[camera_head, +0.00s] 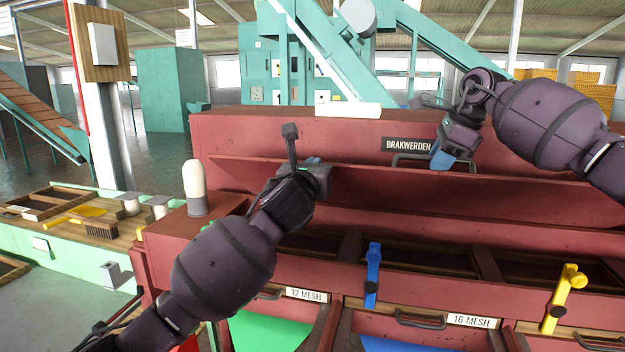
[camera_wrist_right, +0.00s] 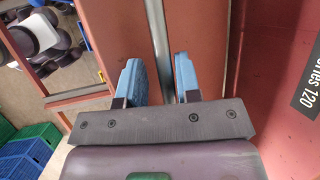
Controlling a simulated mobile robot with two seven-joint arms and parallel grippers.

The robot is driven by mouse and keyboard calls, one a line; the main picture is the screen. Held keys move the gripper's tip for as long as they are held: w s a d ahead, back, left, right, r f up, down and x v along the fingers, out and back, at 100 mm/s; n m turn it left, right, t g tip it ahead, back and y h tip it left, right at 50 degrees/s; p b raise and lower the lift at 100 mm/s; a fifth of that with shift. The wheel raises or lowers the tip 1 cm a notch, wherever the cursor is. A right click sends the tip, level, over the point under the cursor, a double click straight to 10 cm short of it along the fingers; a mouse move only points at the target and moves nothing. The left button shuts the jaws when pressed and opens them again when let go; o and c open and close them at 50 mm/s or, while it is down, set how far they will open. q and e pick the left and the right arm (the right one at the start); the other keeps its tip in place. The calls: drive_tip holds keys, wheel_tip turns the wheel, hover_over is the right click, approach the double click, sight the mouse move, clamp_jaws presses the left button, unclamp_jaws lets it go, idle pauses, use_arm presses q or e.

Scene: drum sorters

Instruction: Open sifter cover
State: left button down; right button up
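The red sifter (camera_head: 280,135) fills the middle of the head view. Its long red cover (camera_head: 540,190) runs across the front, with a gap of dark space below it. A dark bar handle (camera_head: 405,158) sits beside the "BRAKWERDEN" label. My right gripper (camera_head: 440,160) is at this handle. In the right wrist view its two blue fingers (camera_wrist_right: 160,80) stand apart, with a grey metal bar (camera_wrist_right: 158,35) running between them; contact is not clear. My left gripper (camera_head: 318,163) is near the left part of the cover; its fingers are mostly hidden.
Below are drawers labelled "12 MESH" (camera_head: 306,295) and "16 MESH" (camera_head: 471,321), with a blue latch (camera_head: 373,272) and a yellow latch (camera_head: 563,298). A white-topped post (camera_head: 195,188) stands at the left corner. A bench with a brush (camera_head: 100,229) is farther left.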

use_arm(q)
drive_tip(key=shift+w+a+f, duration=0.1)
drive_tip(key=shift+w+f, duration=0.05)
drive_tip(key=shift+f, duration=0.3)
use_arm(e)
drive_tip(key=shift+o, duration=0.6)
drive_tip(key=shift+a+r, duration=0.1)
drive_tip(key=shift+r, duration=0.2)
